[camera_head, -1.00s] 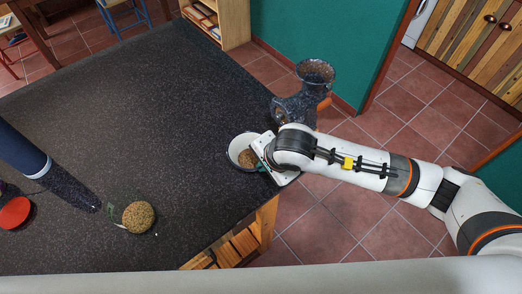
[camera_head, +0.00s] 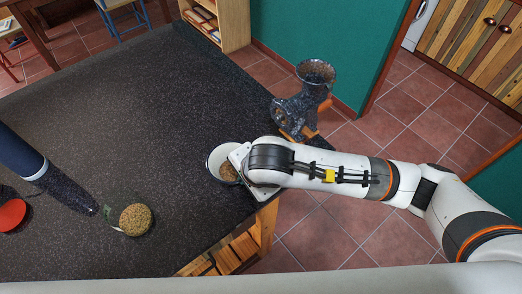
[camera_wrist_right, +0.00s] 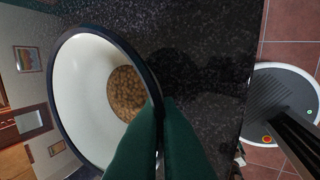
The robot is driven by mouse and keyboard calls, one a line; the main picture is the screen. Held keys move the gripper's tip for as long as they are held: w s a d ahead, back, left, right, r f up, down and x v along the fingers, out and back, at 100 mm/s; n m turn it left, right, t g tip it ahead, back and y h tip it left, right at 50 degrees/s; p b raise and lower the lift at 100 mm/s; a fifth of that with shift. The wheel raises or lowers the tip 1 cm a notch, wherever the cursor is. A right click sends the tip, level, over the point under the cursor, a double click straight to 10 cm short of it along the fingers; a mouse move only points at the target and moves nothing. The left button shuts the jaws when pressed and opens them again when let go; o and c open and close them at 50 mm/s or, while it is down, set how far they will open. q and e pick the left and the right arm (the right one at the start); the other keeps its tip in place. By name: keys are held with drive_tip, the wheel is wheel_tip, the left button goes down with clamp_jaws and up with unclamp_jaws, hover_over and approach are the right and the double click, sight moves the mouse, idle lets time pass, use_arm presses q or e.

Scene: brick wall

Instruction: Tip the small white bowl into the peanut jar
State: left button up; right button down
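The small white bowl (camera_head: 213,163) has a dark rim and brown peanut-like pieces inside. It is near the right edge of the dark speckled counter. My right gripper (camera_wrist_right: 158,105) has its green fingers closed on the bowl's rim, and the bowl (camera_wrist_right: 80,100) fills the left of the right wrist view. The fingertips are hidden by my wrist in the head view. I cannot tell how far the bowl is above the counter. The peanut jar (camera_head: 136,219) stands at the lower left, full of tan pieces at its round top. My left gripper is not in view.
A dark blue cylinder with a pale band (camera_head: 22,158) stands at the left, beside a red disc (camera_head: 13,214). A speckled blue grinder-like machine (camera_head: 303,98) stands at the counter's right corner. The counter (camera_head: 130,110) is clear between bowl and jar.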

drive_tip(key=shift+r+p, duration=1.05)
drive_tip(key=shift+r, duration=2)
